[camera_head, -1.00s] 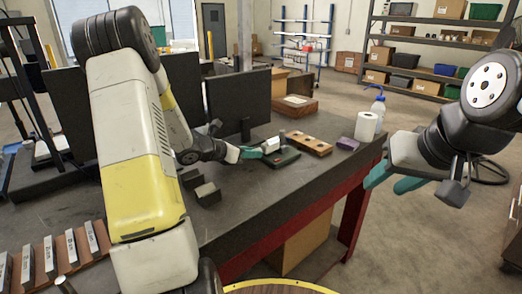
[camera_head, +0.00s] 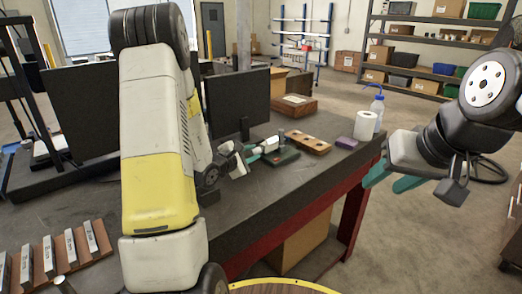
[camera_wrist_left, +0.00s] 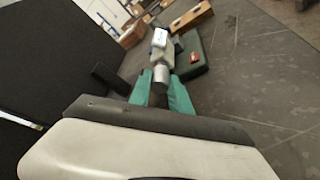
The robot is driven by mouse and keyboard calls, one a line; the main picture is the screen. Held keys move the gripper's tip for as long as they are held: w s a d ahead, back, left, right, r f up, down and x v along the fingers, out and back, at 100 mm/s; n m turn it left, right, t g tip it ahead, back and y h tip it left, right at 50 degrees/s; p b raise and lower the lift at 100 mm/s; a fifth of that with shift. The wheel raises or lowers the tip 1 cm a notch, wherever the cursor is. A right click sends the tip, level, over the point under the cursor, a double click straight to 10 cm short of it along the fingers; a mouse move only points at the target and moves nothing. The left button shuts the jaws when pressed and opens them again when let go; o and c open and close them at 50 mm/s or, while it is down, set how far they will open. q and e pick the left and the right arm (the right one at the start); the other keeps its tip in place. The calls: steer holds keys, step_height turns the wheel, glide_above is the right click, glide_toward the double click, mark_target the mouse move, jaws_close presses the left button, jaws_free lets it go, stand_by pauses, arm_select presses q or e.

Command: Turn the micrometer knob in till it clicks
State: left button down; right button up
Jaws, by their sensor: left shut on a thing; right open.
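The micrometer (camera_head: 271,146) sits on a dark green base (camera_head: 284,157) on the workbench. In the left wrist view the micrometer's pale body (camera_wrist_left: 160,45) points away from me, and the green base (camera_wrist_left: 193,48) carries a small red mark. My left gripper (camera_head: 254,154) reaches it from the left. Its teal fingers (camera_wrist_left: 160,93) are shut on the silver knob (camera_wrist_left: 160,73) at the micrometer's near end. The part of the knob between the fingers is partly hidden. My right gripper (camera_head: 388,181) is open and empty, off the bench's right edge.
A monitor (camera_head: 238,100) stands behind my left wrist. A wooden block with holes (camera_head: 312,145), a purple box (camera_head: 347,143), a paper roll (camera_head: 365,125) and a wash bottle (camera_head: 377,107) stand to the right. A rack of labelled blocks (camera_head: 62,263) lies front left.

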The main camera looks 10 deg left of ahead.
arm_select(q)
steer(key=shift+f+m+t, duration=0.1)
steer(key=shift+m+t, duration=0.6)
steer(key=shift+m, duration=0.9)
steer(key=shift+d, duration=0.1)
steer(key=c, duration=1.2)
jaws_free()
